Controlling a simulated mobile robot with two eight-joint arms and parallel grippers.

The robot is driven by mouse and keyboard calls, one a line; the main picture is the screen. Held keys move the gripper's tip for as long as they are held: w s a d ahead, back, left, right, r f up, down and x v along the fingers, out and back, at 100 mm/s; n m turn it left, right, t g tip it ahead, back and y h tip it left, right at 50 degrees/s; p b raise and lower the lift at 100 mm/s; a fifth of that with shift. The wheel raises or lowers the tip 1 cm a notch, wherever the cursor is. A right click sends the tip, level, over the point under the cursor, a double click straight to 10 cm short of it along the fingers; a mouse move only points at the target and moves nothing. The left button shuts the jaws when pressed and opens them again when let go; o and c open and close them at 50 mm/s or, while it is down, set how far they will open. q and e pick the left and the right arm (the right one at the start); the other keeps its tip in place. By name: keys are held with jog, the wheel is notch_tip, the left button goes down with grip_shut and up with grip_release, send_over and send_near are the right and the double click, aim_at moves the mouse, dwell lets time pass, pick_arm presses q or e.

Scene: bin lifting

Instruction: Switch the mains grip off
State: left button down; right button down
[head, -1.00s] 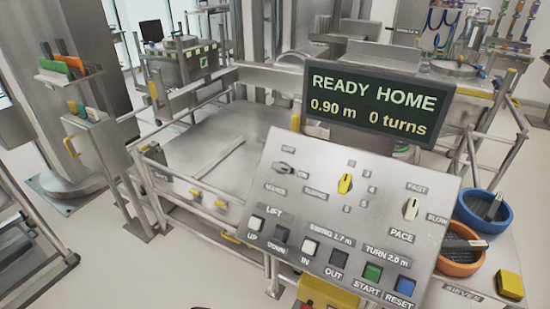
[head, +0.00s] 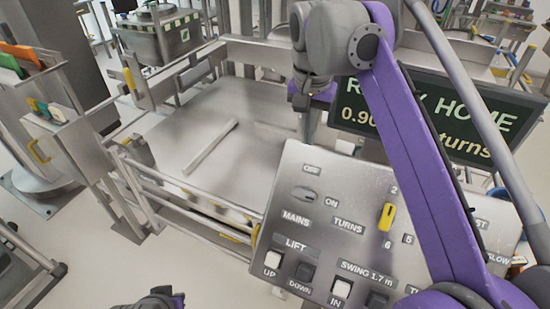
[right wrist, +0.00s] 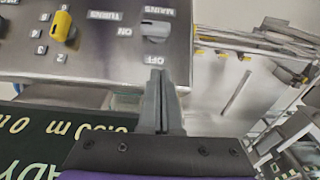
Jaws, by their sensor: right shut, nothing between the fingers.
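The mains grip (head: 306,195) is a grey knob on the sloping control panel (head: 340,165), between the OFF and ON labels, and its long end points towards ON. It also shows in the right wrist view (right wrist: 155,31). My right gripper (head: 307,132) hangs just beyond the panel's top edge, near OFF. In the right wrist view its fingers (right wrist: 160,80) are shut and empty, their tips by the OFF label and apart from the grip. Part of my left gripper (head: 158,299) shows at the bottom edge; its fingers cannot be made out.
A yellow turns knob (head: 387,216) sits right of the mains grip, with lift and swing buttons (head: 305,272) below. The dark display (head: 460,120) stands behind the panel, partly hidden by my right arm. A railed metal platform (head: 190,130) lies to the left.

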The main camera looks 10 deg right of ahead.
aim_at(297, 187)
pick_arm(q)
jog(key=shift+w+a, duration=0.1)
jog(key=shift+a, duration=0.1)
pick_arm(e)
jog(key=shift+w+a+r, duration=0.35)
jog(key=shift+a+r, duration=0.05)
jog(key=shift+r, duration=0.1)
pick_arm(q)
jog(key=shift+r, duration=0.1)
pick_arm(e)
jog(key=shift+s, duration=0.15)
